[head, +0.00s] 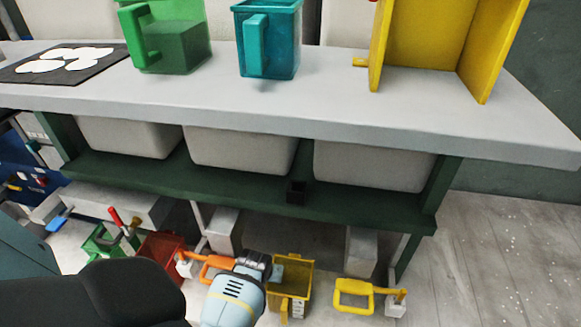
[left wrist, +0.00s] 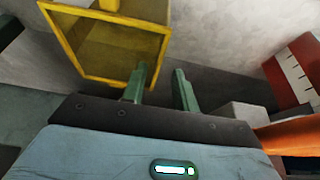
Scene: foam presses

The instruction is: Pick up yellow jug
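The yellow jug (head: 289,290) is on the floor below the bench in the head view, with white scale marks on its side. In the left wrist view the yellow jug (left wrist: 118,50) fills the upper left, its open mouth facing me. My left gripper (head: 262,263) is beside the jug, at its left in the head view. In the left wrist view its two green fingers (left wrist: 162,84) are apart with nothing between them. The left finger overlaps the jug's rim in the picture; I cannot tell whether they touch. My right gripper is not in view.
The grey bench top (head: 330,120) is above the jug, with a green shelf (head: 240,192) under it. A red jug (head: 160,255), an orange handle (head: 215,267) and a yellow handle (head: 354,296) are nearby. Green (head: 180,45) and teal (head: 283,45) jugs stand on the bench. Floor at right is clear.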

